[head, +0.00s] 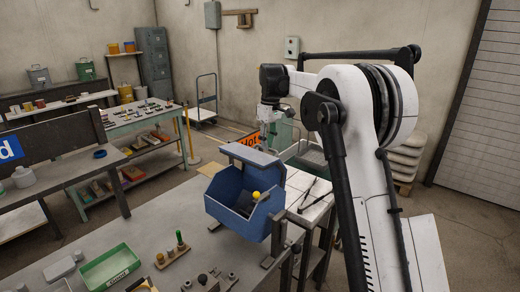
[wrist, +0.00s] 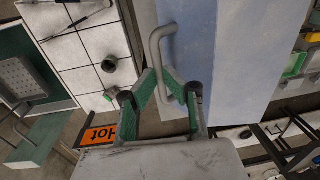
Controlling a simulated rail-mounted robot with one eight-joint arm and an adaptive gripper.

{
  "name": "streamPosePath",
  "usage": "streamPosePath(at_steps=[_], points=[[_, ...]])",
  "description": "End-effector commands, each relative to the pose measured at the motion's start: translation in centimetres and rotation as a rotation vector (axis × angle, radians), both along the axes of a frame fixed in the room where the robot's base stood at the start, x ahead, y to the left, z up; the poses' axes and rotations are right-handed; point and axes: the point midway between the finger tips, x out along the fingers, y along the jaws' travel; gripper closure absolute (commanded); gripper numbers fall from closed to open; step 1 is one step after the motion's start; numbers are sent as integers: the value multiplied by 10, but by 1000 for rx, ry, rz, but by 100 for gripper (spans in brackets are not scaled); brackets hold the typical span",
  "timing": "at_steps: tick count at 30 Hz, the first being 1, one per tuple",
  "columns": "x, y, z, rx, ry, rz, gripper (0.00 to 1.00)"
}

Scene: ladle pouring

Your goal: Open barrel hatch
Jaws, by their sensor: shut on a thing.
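The blue barrel (head: 228,203) stands on the grey table in the head view, its top open and its dark inside showing. Its grey-blue hatch (head: 252,156) appears raised at the back edge. In the wrist view a light blue panel (wrist: 225,50) carries a curved grey handle (wrist: 158,50). My gripper (wrist: 166,98) has its green-padded fingers on both sides of the handle's lower end and is shut on it. In the head view my gripper (head: 268,116) is above and behind the barrel, and its fingertips are hard to make out.
A yellow-topped item (head: 256,196) shows at the barrel's opening. A green tray (head: 108,268) and a wooden holder (head: 172,257) are on the front table. An orange "Hot" sign (wrist: 100,135) and a white tiled surface (wrist: 90,50) lie near my gripper.

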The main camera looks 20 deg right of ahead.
Motion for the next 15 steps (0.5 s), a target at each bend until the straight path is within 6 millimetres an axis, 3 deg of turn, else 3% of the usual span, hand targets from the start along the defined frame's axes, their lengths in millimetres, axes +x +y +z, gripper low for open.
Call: streamPosePath(at_steps=[15], points=[[37, -54, -37, 0, 7, -3, 100]])
